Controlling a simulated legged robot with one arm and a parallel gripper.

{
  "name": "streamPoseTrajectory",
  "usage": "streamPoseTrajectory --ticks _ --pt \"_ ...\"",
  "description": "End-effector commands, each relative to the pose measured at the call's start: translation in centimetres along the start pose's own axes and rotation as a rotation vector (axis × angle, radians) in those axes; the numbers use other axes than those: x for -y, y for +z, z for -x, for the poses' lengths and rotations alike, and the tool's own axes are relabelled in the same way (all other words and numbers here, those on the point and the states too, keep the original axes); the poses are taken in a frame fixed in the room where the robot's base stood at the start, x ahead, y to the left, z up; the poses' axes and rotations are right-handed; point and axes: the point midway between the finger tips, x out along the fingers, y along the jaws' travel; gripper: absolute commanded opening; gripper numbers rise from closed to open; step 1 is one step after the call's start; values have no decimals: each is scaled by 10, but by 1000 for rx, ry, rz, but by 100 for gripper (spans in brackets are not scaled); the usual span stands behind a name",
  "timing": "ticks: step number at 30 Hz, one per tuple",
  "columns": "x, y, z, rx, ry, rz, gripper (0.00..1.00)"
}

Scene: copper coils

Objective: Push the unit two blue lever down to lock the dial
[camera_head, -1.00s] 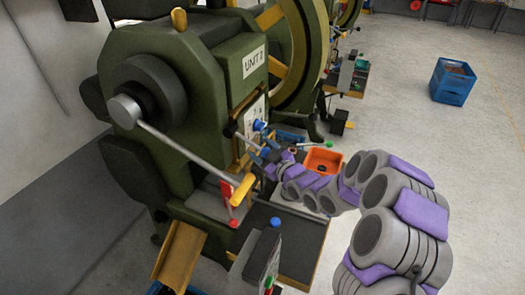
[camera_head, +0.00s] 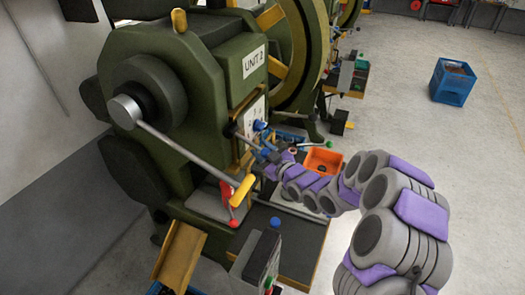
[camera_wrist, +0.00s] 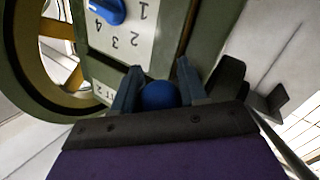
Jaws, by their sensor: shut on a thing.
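The green press marked UNIT 2 (camera_head: 253,62) stands at the left in the head view. Its white dial plate (camera_wrist: 125,30) shows upside down in the wrist view, with numbers and a blue dial knob (camera_wrist: 104,10). The blue dial also shows in the head view (camera_head: 259,125). The round blue knob of the lever (camera_wrist: 159,96) sits between my two fingers in the wrist view. My gripper (camera_wrist: 158,84) is shut on it, just beside the dial plate. In the head view my gripper (camera_head: 268,152) is small beside the press front, and its hold is hard to see.
A long grey bar with a yellow grip (camera_head: 242,188) crosses the press front. An orange bin (camera_head: 324,160) stands close behind my arm. A blue crate (camera_head: 452,82) stands on open floor at the right.

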Motion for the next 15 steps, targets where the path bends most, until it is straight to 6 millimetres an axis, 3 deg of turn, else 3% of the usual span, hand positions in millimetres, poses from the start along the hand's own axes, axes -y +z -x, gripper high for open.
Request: streamPoseTrajectory --ticks 15 --pt "16 21 -11 -147 55 -92 0"
